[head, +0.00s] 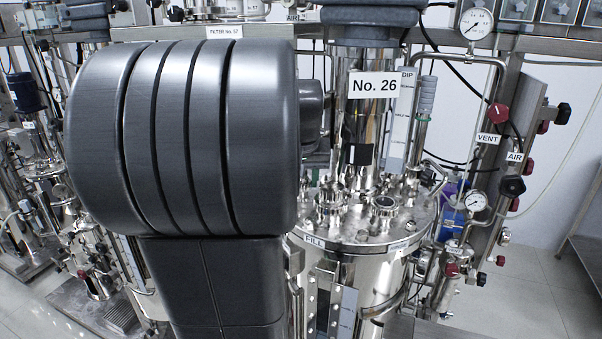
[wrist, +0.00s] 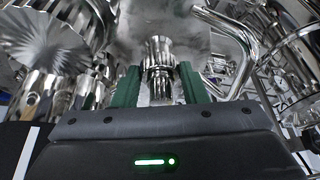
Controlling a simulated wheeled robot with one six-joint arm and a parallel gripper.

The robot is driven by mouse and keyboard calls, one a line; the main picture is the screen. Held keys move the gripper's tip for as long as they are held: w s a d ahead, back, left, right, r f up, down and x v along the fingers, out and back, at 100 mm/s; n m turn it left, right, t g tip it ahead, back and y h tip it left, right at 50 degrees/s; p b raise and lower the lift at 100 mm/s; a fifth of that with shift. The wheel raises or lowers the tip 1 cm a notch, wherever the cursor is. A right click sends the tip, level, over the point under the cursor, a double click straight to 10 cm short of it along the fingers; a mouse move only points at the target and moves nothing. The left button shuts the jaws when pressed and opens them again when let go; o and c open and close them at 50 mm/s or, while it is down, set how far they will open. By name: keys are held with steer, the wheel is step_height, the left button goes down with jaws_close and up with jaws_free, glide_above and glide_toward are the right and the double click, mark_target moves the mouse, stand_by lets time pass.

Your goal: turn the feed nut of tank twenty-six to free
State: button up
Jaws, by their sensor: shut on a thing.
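Tank twenty-six (head: 362,285) is a shiny steel vessel in the middle of the head view, with a "No. 26" sign (head: 375,85) on the column above its lid. In the wrist view my gripper (wrist: 160,84) has its two green fingers closed on either side of a small upright steel fitting (wrist: 160,52). This fitting may be the feed nut, but no label on it can be read. Its lower part is partly hidden between the fingers. In the head view my arm hides the gripper and the left part of the lid.
Several ports and a sight glass (head: 384,205) stand on the lid. Gauges (head: 477,24), hoses and valve knobs (head: 499,115) crowd the right. A bent steel pipe (wrist: 226,45) runs close right of the fingers in the wrist view.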

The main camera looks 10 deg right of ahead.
steer(key=n, duration=0.1)
steer(key=n+y+p, duration=0.1)
steer(key=n, duration=0.2)
steer(key=shift+d+n+y, duration=0.25)
steer(key=shift+n+y, duration=0.15)
stand_by(0.4)
steer(key=o, duration=1)
steer(key=v, duration=1.4)
steer(key=shift+s+d+f+b, duration=0.1)
steer(key=shift+b, duration=0.25)
